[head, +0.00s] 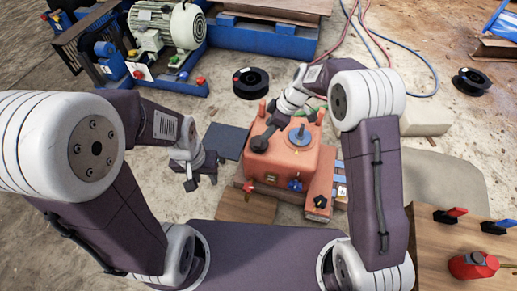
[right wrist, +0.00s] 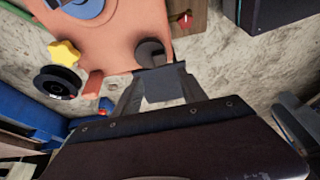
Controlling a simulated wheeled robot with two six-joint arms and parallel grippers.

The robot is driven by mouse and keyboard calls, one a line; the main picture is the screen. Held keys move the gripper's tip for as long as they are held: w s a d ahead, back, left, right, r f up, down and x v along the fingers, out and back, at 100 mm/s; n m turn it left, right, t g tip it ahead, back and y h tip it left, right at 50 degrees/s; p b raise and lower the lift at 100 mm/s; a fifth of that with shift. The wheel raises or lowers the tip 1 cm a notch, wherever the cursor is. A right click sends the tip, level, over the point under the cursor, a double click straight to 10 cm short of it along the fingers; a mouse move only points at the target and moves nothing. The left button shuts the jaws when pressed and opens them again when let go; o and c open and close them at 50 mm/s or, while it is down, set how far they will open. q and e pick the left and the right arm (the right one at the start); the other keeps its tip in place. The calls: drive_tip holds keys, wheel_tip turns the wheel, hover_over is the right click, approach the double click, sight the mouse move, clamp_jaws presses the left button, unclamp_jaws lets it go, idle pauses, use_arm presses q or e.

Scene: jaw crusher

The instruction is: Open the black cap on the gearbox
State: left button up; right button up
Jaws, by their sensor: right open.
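The orange-red gearbox (head: 298,160) stands on the floor in the middle of the head view. Its round black cap (head: 259,144) is at the top left edge of the housing; it also shows in the right wrist view (right wrist: 150,52). My right gripper (right wrist: 160,72) is open, with its fingertips close to the cap. The cap appears just beyond the fingertips; I cannot tell whether they touch it. In the head view my right gripper (head: 268,132) comes down over the gearbox. My left gripper (head: 201,181) hangs empty left of the gearbox, with its fingers apart.
A blue disc (head: 299,138) and a yellow star-shaped knob (right wrist: 64,52) are on the gearbox. A black spool (head: 251,82) lies on the floor behind it. A motor (head: 165,25) on a blue frame stands at the back left. A wooden table (head: 430,245) with tools is at right.

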sight(257, 143)
drive_tip(key=b+x, duration=0.5)
drive_tip(key=x, duration=0.4)
drive_tip(key=shift+s+d+f, duration=0.15)
drive_tip(key=shift+f, duration=0.05)
drive_tip(key=shift+a+f, duration=0.25)
drive_tip(key=shift+f, duration=0.05)
clamp_jaws()
idle(0.9)
